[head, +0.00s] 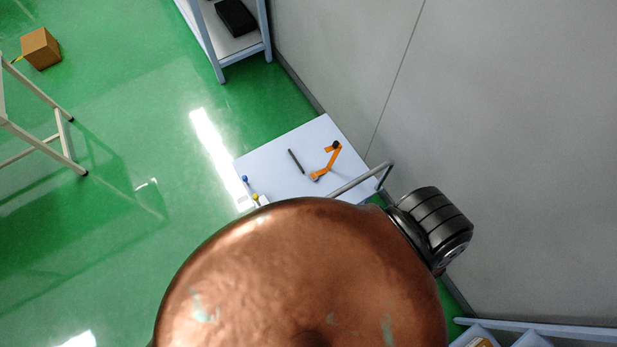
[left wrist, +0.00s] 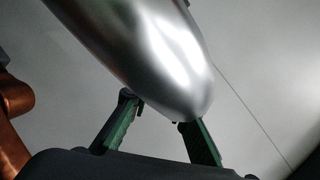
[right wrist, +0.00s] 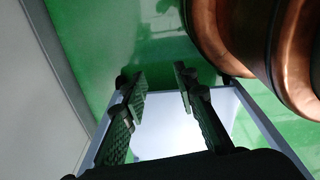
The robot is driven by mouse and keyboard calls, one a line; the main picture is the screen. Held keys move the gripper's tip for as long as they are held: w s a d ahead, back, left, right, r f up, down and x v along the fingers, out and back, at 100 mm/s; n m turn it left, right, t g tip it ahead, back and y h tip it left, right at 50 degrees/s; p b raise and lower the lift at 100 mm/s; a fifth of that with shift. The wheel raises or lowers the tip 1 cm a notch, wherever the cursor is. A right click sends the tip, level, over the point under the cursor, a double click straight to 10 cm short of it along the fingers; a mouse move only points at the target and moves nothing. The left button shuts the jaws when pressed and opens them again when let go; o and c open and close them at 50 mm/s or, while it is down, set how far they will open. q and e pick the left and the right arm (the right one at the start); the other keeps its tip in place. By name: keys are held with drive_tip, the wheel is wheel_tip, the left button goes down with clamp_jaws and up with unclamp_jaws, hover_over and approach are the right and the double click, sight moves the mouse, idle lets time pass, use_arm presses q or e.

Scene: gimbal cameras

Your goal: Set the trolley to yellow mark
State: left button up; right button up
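The trolley's pale top (head: 265,155) stands beside the grey wall in the head view. Its grey push handle (head: 378,172) is on its right side, partly hidden behind a large copper part of my own body. A thin yellow strip (head: 18,59) shows on the green floor at the far left; I cannot tell whether it is the yellow mark. My right gripper (right wrist: 163,85) is open and empty above a pale, blue-edged surface (right wrist: 195,130). My left gripper (left wrist: 158,110) has its fingers apart near a smooth silver shape, and contact is unclear. Neither gripper's fingers show in the head view.
A dark pen-like stick (head: 296,161) and an orange jointed object (head: 328,161) lie on the trolley. A cardboard box (head: 41,48) and a pale frame (head: 58,140) stand left. A blue-grey shelf (head: 232,48) stands at the back. Green floor between is clear.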

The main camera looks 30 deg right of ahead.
use_arm(q)
drive_tip(key=o, duration=0.3)
drive_tip(key=shift+s+d, duration=0.25)
drive_tip(key=shift+s, duration=0.1)
drive_tip(key=shift+o, duration=0.9)
drive_tip(key=shift+w+a, duration=0.2)
drive_tip(key=shift+s+a, duration=0.2)
drive_tip(key=shift+a, duration=0.3)
drive_tip(key=v, duration=1.1)
use_arm(e)
drive_tip(key=shift+w, duration=0.7)
use_arm(q)
drive_tip(key=shift+d+r, duration=0.1)
drive_tip(key=shift+r, duration=0.05)
